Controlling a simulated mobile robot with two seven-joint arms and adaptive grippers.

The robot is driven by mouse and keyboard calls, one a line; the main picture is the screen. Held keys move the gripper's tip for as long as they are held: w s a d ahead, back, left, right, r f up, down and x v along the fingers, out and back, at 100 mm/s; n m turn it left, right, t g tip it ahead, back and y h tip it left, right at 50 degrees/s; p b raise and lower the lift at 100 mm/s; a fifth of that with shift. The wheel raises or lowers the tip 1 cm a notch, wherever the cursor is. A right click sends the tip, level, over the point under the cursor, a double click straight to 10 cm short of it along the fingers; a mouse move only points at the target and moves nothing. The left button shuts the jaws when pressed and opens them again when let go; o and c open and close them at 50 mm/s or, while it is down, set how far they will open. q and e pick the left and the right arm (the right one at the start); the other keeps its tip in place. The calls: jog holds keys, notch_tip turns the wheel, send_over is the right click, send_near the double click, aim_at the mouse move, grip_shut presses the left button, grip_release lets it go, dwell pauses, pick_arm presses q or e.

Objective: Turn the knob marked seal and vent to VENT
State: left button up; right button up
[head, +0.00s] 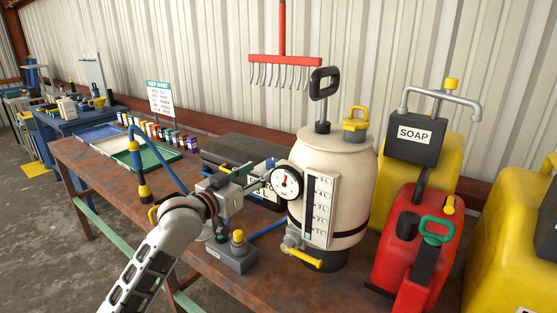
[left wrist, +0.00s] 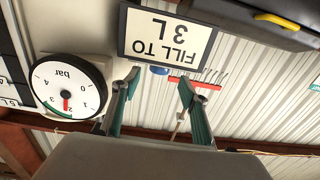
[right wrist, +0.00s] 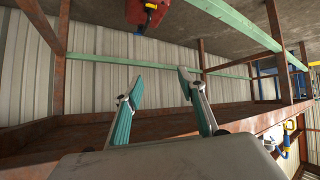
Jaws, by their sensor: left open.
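No marking that reads seal and vent is legible in any view. A yellow knob-like fitting (head: 356,122) sits on top of the cream tank (head: 335,155) in the head view; a yellow lever valve (head: 303,258) is low on its front. My left gripper (head: 266,172) is open beside the tank's left side, close to the round pressure gauge (head: 287,183). The gauge (left wrist: 68,88) also shows in the left wrist view, left of the open, empty fingers (left wrist: 160,82). My right gripper (right wrist: 158,84) is open and empty, seen only in the right wrist view.
A FILL TO 3 L sign (left wrist: 168,38) is near the left fingers. A grey box with a yellow top (head: 236,250) stands on the rusty bench (head: 100,172). A black pump handle (head: 323,85) rises from the tank. Red and yellow cans (head: 410,240) crowd its right.

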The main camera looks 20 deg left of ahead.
aim_at(268, 165)
pick_arm(q)
jog(key=shift+w+d+r, duration=0.15)
jog(key=shift+w, duration=0.25)
jog(key=shift+x, duration=3.15)
jog(key=shift+c, duration=0.4)
jog(key=c, duration=1)
